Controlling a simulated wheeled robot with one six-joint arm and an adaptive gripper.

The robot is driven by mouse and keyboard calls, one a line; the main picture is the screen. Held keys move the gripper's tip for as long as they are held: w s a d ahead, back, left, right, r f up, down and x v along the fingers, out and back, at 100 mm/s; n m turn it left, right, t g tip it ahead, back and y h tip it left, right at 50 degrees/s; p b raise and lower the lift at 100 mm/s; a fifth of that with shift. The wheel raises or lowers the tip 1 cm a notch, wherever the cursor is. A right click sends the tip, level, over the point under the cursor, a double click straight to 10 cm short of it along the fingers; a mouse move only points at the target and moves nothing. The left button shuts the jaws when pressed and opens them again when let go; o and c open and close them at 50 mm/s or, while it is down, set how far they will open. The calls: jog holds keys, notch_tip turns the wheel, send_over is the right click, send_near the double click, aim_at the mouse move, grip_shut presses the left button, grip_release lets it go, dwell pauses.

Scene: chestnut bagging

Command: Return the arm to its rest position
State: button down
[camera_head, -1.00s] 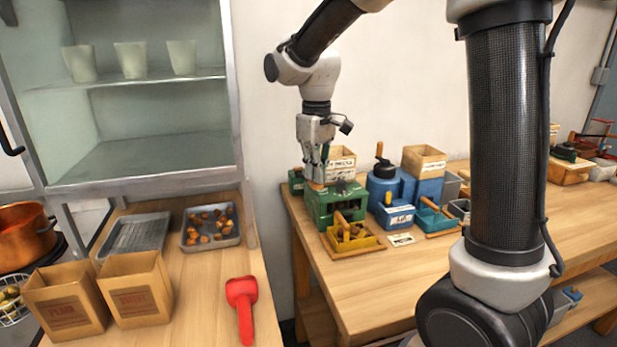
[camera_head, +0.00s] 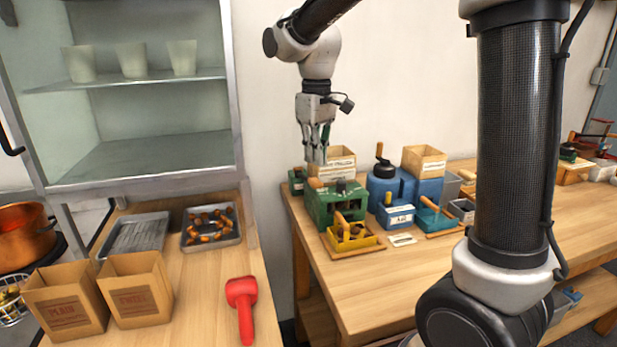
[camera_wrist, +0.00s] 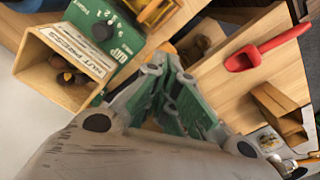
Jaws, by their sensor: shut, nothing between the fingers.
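My gripper (camera_head: 317,158) hangs fingers-down above the back left of the right-hand table, in front of the wall. Its fingers are shut and hold nothing. In the wrist view the shut green-padded fingers (camera_wrist: 180,105) fill the middle. There the green machine (camera_wrist: 103,32), with a dial, and the wooden box (camera_wrist: 62,52), with a "nut press" label and dark nuts inside, lie to the upper left. The gripper appears clear of both.
A red scoop (camera_head: 242,305) and two paper bags (camera_head: 137,295) lie on the left counter, with a tray of chestnuts (camera_head: 211,240) and an empty tray (camera_head: 137,236). A glass-sided cabinet (camera_head: 150,110) with cups rises left of my gripper. Blue machines (camera_head: 389,185) stand to the right.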

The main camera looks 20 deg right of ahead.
jog(key=shift+r, duration=1.3)
jog(key=shift+w, duration=0.1)
jog(key=s+f, duration=0.1)
jog(key=s+d+f+m, duration=0.1)
jog(key=shift+s+f, duration=0.3)
jog(key=shift+f, duration=0.05)
jog(key=s+d+m+t, duration=0.2)
jog(key=s+d, duration=0.5)
jog(key=s, duration=0.3)
jog(key=s+d+r+m+t, duration=0.1)
jog(key=s+d+m+t, duration=0.1)
jog(key=s+d, duration=0.5)
jog(key=shift+s+r+m, duration=0.15)
jog(key=shift+s+m, duration=0.35)
jog(key=shift+s, duration=1.3)
